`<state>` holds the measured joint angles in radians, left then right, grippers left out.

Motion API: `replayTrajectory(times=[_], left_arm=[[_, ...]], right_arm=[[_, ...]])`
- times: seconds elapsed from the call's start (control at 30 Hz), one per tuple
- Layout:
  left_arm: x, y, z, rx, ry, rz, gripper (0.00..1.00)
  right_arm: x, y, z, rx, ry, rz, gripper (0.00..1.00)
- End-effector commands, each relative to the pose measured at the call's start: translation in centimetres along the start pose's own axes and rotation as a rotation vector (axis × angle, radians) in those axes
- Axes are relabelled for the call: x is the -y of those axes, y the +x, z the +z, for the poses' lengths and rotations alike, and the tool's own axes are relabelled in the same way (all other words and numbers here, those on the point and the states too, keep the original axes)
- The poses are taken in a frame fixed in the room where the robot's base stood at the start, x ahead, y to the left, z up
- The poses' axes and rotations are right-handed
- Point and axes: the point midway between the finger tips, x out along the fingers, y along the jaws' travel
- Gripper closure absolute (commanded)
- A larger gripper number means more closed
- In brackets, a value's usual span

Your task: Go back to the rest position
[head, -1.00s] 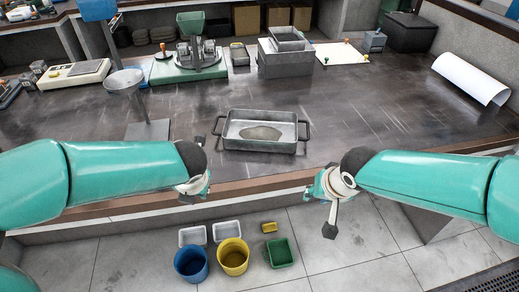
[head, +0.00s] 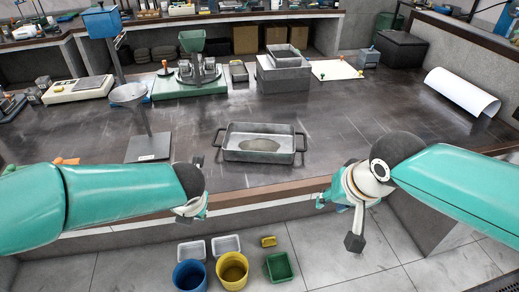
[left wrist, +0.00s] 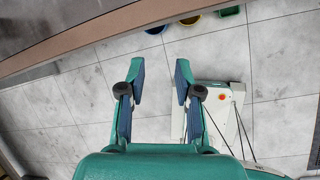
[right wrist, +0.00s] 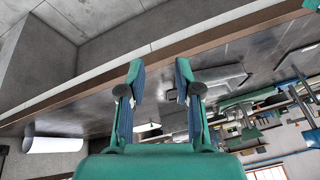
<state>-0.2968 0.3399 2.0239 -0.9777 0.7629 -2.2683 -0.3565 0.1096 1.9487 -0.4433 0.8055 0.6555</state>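My left gripper (head: 195,202) hangs off the front edge of the workbench, left of the grey metal tray. In the left wrist view its two fingers (left wrist: 160,72) are apart with only floor between them. My right gripper (head: 338,222) is in front of the bench edge, right of the tray. In the right wrist view its fingers (right wrist: 159,72) are apart and nothing is held between them. Both arms are bent inward over the front of the bench. The grey tray (head: 260,156) stands on the bench, with a dull patch of material inside, and neither gripper touches it.
The bench top (head: 350,110) is mostly bare around the tray. On the floor are a blue bucket (head: 190,275), a yellow bucket (head: 232,270) and a green bin (head: 279,267).

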Motion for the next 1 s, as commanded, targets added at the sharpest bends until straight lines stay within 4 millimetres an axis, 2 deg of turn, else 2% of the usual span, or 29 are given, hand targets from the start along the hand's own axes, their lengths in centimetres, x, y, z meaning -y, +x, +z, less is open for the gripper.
replayTrajectory(times=[0.2, 0.67, 0.77, 0.87, 0.97, 1.0], left_arm=[[0.0, 0.0, 0.0, 0.0, 0.0, 0.0, 0.66], [-0.3, 0.2, -0.1, -0.005, -0.006, 0.003, 0.66], [-1.1, 1.6, -0.9, -0.04, -0.021, 0.014, 0.66], [-1.8, 4.3, -2.9, -0.117, -0.029, 0.029, 0.66], [-2.0, 7.6, -7.1, -0.25, -0.044, 0.031, 0.66], [-1.6, 9.0, -9.4, -0.314, -0.061, 0.015, 0.66]], right_arm=[[0.0, -1.2, 0.0, 0.001, 0.0, -0.001, 0.66], [-0.4, -1.1, -0.1, 0.003, 0.008, 0.004, 0.66], [-1.6, 0.4, 0.1, 0.036, 0.033, 0.028, 0.66], [-3.5, 3.9, 1.3, 0.123, 0.062, 0.073, 0.66], [-5.7, 8.5, 4.8, 0.268, 0.098, 0.125, 0.66], [-6.6, 10.6, 6.7, 0.333, 0.118, 0.137, 0.66]])
